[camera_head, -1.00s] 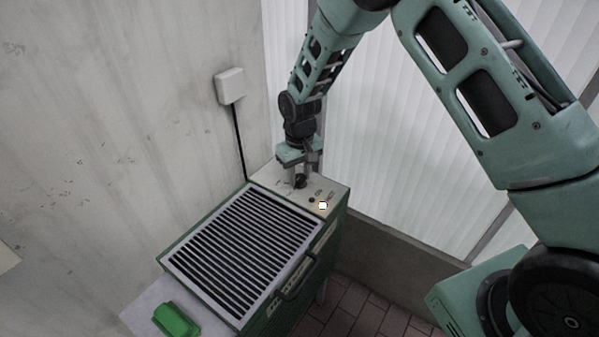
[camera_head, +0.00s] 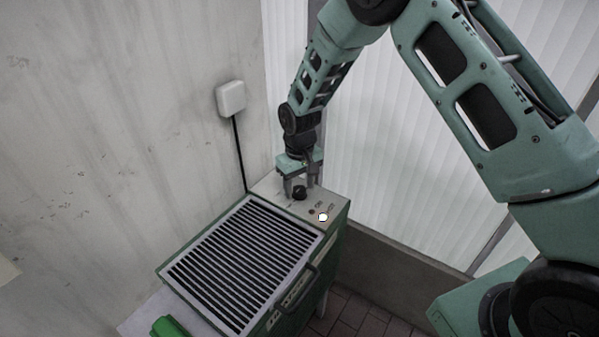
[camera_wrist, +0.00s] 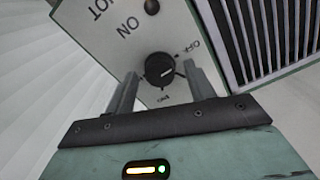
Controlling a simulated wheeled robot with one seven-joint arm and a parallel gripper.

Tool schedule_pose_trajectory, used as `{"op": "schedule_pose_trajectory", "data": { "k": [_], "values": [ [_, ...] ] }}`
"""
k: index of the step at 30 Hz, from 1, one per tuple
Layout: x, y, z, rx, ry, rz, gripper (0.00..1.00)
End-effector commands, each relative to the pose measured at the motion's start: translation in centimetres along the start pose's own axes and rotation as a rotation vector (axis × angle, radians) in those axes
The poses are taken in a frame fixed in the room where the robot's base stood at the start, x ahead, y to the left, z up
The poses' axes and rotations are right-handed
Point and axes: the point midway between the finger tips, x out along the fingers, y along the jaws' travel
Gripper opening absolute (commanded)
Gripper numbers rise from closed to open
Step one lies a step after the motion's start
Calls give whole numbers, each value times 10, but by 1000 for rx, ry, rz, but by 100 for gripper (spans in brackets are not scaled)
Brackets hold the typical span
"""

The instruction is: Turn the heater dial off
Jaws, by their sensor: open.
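The heater dial (camera_head: 299,193) is a round black knob on the pale control panel (camera_head: 338,203) of a green heater. In the wrist view the dial (camera_wrist: 160,69) has a pale mark on its face, near the printed "OFF" label to its right. I cannot read its exact setting. My gripper (camera_head: 300,184) is open, pointing down at the panel. In the wrist view its two fingers (camera_wrist: 163,88) lie on either side of the dial's near edge. I cannot tell whether either finger touches it.
The heater's black slatted grille (camera_head: 240,262) lies left of the panel. A small dark-red light (camera_head: 311,212) and a bright white light (camera_head: 323,217) are near the dial. A white wall box (camera_head: 231,98) with a black cable is behind. A green object (camera_head: 170,327) lies at the lower left.

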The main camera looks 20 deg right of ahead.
Motion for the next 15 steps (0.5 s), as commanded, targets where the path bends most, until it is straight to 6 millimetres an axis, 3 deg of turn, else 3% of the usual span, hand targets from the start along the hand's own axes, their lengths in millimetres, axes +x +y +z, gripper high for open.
{"op": "schedule_pose_trajectory", "data": {
  "k": [5, 15],
  "values": [
    [-23, 0, -1, 1, 5, 0, 54],
    [-102, 0, -1, 0, 6, 0, 54]
  ]
}}
